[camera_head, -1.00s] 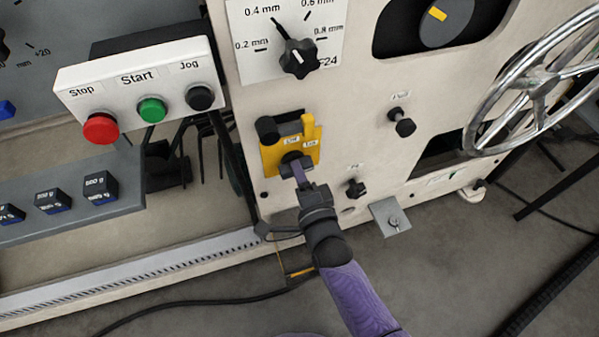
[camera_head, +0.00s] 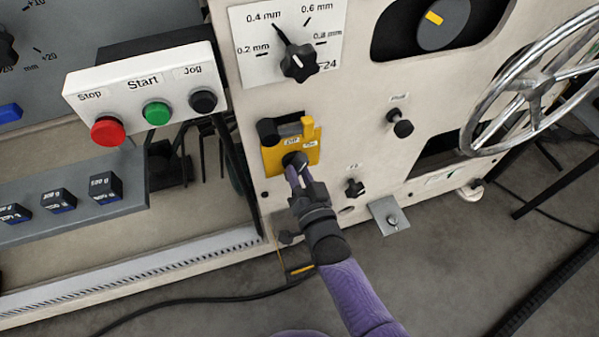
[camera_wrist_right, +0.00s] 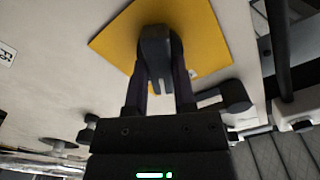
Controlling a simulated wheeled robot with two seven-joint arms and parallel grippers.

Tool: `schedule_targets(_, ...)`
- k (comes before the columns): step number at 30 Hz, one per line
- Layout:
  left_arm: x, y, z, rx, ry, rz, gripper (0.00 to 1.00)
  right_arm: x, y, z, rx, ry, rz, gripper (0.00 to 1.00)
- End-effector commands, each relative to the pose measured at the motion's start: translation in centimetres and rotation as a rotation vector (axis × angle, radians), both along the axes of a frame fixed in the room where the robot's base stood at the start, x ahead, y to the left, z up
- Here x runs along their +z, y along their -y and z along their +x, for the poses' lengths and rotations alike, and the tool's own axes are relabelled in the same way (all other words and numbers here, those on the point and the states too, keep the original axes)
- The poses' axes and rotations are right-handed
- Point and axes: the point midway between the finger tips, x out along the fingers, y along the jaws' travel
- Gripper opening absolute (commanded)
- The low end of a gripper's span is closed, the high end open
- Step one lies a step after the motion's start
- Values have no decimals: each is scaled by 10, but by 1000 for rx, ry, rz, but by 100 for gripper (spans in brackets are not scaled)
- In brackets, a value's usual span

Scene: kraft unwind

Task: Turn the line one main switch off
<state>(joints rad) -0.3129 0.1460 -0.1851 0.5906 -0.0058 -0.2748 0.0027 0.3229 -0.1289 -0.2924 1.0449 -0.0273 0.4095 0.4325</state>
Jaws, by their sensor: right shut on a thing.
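The main switch is a dark knob (camera_head: 294,160) on a yellow plate (camera_head: 271,158) on the cream machine panel. The plate carries small labels that are too small to read surely. My right gripper (camera_head: 296,168) reaches the knob from below and is shut on it. In the right wrist view, the fingers (camera_wrist_right: 160,85) close around the dark knob (camera_wrist_right: 155,42) in front of the yellow plate (camera_wrist_right: 205,30). The fingers and knob overlap, so the knob's exact pointing is hard to tell. My left gripper is not in view.
A box with red stop (camera_head: 107,131), green start (camera_head: 157,113) and black jog buttons stands at upper left. A thickness dial (camera_head: 299,62) is above. A black knob (camera_head: 400,124) and a handwheel (camera_head: 535,80) are to the right. A black cylinder and yellow tab flank the plate's top.

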Motion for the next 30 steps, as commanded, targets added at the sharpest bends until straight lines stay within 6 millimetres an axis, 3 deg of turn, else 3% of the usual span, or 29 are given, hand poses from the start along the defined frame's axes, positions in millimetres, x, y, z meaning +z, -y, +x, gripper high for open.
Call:
schedule_targets(15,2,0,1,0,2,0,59,-1,0,-1,1,119,-376,0)
schedule_targets(30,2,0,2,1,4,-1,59,-2,0,-1,1,157,-497,0)
